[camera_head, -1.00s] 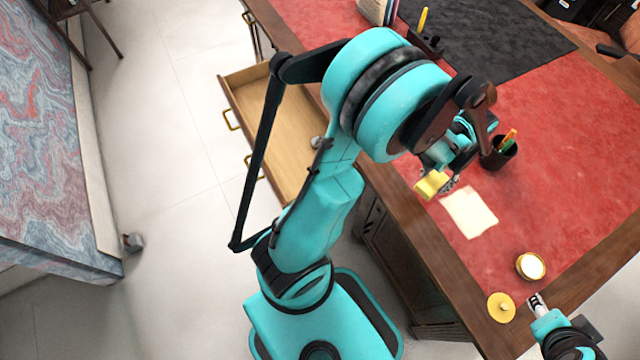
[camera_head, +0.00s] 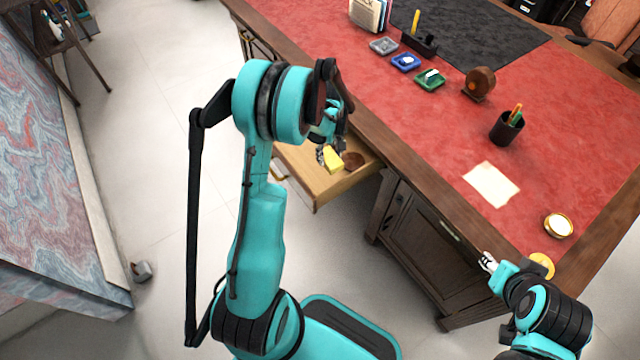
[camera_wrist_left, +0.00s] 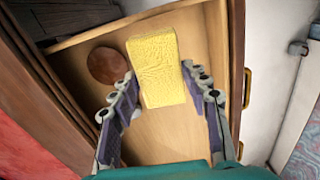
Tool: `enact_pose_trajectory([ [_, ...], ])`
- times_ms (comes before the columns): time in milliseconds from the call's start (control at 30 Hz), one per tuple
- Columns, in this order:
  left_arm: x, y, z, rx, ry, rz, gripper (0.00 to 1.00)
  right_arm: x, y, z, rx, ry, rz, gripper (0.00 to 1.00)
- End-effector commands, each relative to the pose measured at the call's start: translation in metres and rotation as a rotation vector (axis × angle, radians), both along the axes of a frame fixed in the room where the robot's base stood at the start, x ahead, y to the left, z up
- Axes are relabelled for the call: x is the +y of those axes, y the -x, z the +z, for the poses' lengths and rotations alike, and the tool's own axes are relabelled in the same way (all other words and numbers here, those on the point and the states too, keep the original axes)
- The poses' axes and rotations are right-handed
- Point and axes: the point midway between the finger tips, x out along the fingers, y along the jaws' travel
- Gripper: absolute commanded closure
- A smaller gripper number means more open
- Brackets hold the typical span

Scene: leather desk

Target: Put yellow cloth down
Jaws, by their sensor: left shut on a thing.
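The yellow cloth (camera_head: 333,160) looks like a small rectangular block. It also shows in the left wrist view (camera_wrist_left: 157,68), between the fingers. My left gripper (camera_wrist_left: 158,76) is shut on it and holds it over the open wooden drawer (camera_head: 322,188). I cannot tell whether the cloth touches the drawer bottom. My right gripper (camera_head: 488,262) is near the desk's front edge, beside the yellow round lid; its fingers are too small to judge.
A round brown object (camera_head: 353,161) lies in the drawer next to the cloth; it also shows in the left wrist view (camera_wrist_left: 107,65). On the desk are a paper sheet (camera_head: 491,184), a pen cup (camera_head: 507,128), a round tin (camera_head: 559,225) and a yellow lid (camera_head: 542,264).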

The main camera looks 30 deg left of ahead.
Motion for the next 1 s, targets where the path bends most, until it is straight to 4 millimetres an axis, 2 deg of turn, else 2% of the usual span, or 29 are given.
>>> enact_pose_trajectory([
  [133, 0.01, -0.002, -0.016, 0.0, 0.0, 0.065, 0.85, 0.0, 0.0, -0.007, 0.0, 0.0, 0.0, 0.6],
  [400, 0.01, -0.002, -0.065, 0.0, 0.0, 0.066, 0.85, 0.0, 0.0, -0.027, 0.0, 0.0, 0.0, 0.6],
  [567, 0.009, -0.002, -0.081, 0.0, 0.0, 0.065, 0.85, 0.0, 0.0, -0.033, 0.0, 0.0, 0.0, 0.6],
  [700, 0.009, -0.002, -0.102, 0.0, 0.0, 0.065, 0.85, 0.0, 0.0, -0.042, 0.0, 0.0, 0.0, 0.6],
  [800, 0.009, -0.002, -0.108, 0.0, 0.0, 0.064, 0.85, 0.0, 0.0, -0.044, 0.0, 0.0, 0.0, 0.6],
  [1000, 0.009, -0.002, -0.106, 0.0, 0.0, 0.064, 0.85, 0.0, 0.0, -0.042, 0.0, 0.0, 0.0, 0.6],
])
